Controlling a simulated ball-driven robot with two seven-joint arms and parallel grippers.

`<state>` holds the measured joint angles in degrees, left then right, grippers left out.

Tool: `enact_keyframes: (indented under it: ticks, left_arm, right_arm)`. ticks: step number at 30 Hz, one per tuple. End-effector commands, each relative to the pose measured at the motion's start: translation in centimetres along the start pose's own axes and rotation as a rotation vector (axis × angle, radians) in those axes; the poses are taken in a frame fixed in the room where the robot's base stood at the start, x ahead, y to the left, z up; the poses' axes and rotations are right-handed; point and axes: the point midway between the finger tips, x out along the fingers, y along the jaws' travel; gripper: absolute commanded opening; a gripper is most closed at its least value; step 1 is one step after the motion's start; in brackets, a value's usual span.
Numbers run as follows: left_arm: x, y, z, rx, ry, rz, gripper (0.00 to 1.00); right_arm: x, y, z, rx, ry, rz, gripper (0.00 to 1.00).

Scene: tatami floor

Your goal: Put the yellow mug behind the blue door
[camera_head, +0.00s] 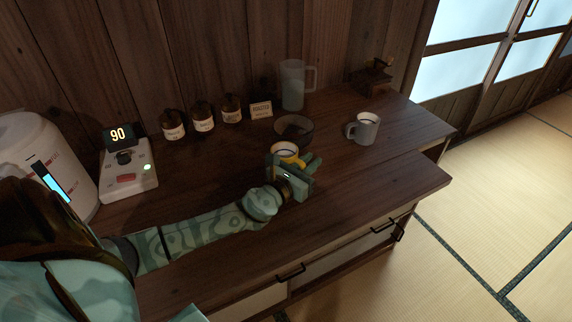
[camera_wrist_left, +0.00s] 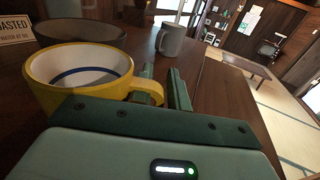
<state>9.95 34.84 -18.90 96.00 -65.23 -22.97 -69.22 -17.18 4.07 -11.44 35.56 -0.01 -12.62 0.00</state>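The yellow mug (camera_head: 285,150) stands upright on the dark wooden counter, partly hidden behind my left gripper (camera_head: 292,162). In the left wrist view the yellow mug (camera_wrist_left: 80,78) is close at the left, pale inside with a blue ring, and its handle points right. My left gripper's fingers (camera_wrist_left: 165,88) are apart, with the handle at or beside the nearer-left finger; I cannot tell whether they touch. My right gripper is not in view. I cannot make out a blue door in either view.
A dark bowl (camera_head: 293,129) stands just behind the mug and a grey mug (camera_head: 364,128) to its right. A pitcher (camera_head: 293,84), jars (camera_head: 202,117), a sign (camera_head: 261,109) and a grinder (camera_head: 374,75) line the back. A scale (camera_head: 128,172) is at left. Tatami (camera_head: 500,180) lies open at right.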

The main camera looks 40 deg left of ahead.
Motion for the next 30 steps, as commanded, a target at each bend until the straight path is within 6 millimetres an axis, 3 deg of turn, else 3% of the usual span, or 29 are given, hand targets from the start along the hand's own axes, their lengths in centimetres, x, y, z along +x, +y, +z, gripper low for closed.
enact_keyframes:
  ticks: [4,5,6,7,20,26,30]
  left_arm:
    - [0.0,0.0,0.0,0.000,0.000,0.000,0.17]
    - [0.0,0.0,0.0,0.000,0.000,0.000,0.14]
    - [0.0,0.0,0.0,0.000,0.000,0.000,0.03]
    - [0.0,0.0,0.0,0.000,0.000,0.000,0.00]
    - [-0.1,0.0,0.7,0.001,-0.003,0.000,0.00]
    - [-0.1,0.0,3.8,0.001,-0.008,0.000,0.00]
    - [-1.8,-1.4,7.1,-0.001,-0.009,-0.002,0.00]
  right_arm:
    - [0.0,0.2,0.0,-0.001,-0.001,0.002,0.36]
    - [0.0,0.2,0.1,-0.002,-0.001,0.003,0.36]
    - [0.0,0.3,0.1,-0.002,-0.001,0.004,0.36]
    - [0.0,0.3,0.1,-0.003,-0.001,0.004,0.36]
    - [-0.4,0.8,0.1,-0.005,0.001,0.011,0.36]
    - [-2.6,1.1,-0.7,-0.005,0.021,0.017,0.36]
    - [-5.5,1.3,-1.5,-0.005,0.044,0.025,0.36]
